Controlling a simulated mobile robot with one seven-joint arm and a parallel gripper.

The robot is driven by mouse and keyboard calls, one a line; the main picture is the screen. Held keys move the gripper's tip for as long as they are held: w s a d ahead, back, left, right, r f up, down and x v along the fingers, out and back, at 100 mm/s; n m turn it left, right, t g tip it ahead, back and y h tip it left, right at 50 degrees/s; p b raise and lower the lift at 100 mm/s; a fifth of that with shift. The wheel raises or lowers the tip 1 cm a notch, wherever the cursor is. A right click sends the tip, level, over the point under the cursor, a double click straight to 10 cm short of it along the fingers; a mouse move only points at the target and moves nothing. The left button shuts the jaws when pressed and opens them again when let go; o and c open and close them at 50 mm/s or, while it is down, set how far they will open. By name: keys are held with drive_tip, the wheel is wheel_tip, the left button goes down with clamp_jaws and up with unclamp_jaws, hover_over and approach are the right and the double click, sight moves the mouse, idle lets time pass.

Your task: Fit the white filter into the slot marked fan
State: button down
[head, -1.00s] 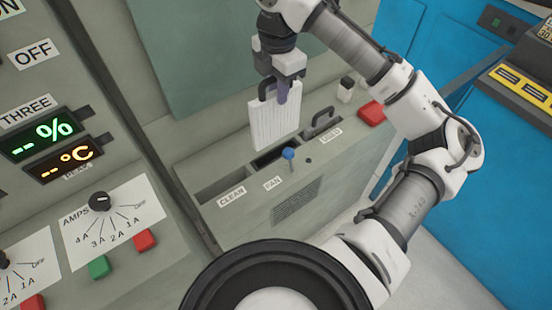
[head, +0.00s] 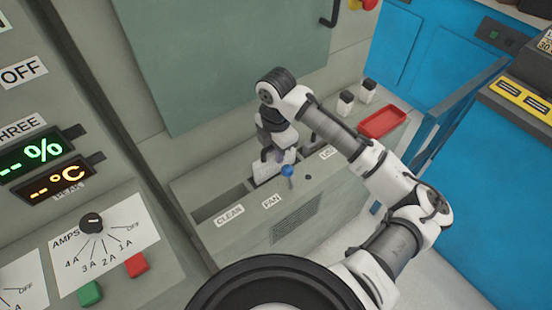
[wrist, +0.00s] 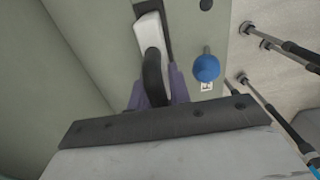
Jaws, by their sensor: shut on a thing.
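The white filter (head: 268,172) is upright, its lower part down inside the middle slot, the one above the FAN label (head: 271,201). Its upper part still shows above the panel top. My gripper (head: 272,153) is shut on the filter's dark handle from above. In the wrist view, my gripper's purple fingers (wrist: 160,88) are on either side of the black handle (wrist: 155,75), with the white filter top (wrist: 150,32) beyond and a dark slot edge beside it. How deep the filter sits is hidden.
The CLEAN slot (head: 221,205) at left is open and looks empty. Two small bottles (head: 345,103) and a red tray (head: 383,122) are at right. A tall cabinet wall rises behind.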

drive_tip(key=shift+f, duration=2.15)
drive_tip(key=shift+f, duration=0.15)
drive_tip(key=c, duration=1.6)
unclamp_jaws()
wheel_tip(320, 180, up, 12)
drive_tip(key=shift+r+b, duration=0.25)
drive_tip(key=shift+b, duration=0.05)
